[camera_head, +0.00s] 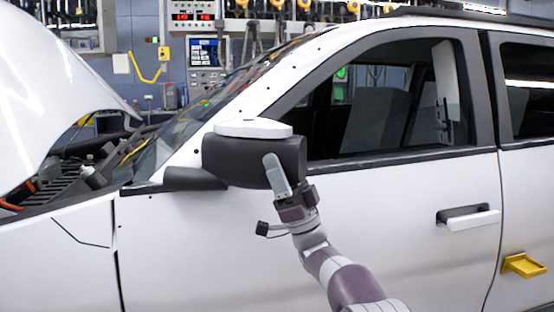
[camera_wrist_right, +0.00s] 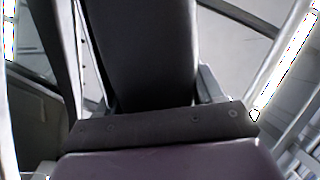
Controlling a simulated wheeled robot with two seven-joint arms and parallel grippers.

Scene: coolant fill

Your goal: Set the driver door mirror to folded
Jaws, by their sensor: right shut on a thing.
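The driver door mirror (camera_head: 238,158) has a black housing with a white cap on top. It stands out from the white car door (camera_head: 400,230) on a black foot (camera_head: 194,180) at the front corner of the side window. My right gripper (camera_head: 276,172) is at the right end of the housing, shut on it, with one grey finger lying across its near face. In the right wrist view the dark mirror housing (camera_wrist_right: 150,50) fills the space between the fingers, and the far finger is partly hidden. My left gripper is not in view.
The white hood (camera_head: 50,90) is raised over the open engine bay (camera_head: 90,170) at the left. A door handle (camera_head: 470,217) and a yellow part (camera_head: 523,265) are at the right. Wall equipment with a screen (camera_head: 204,52) stands behind the car.

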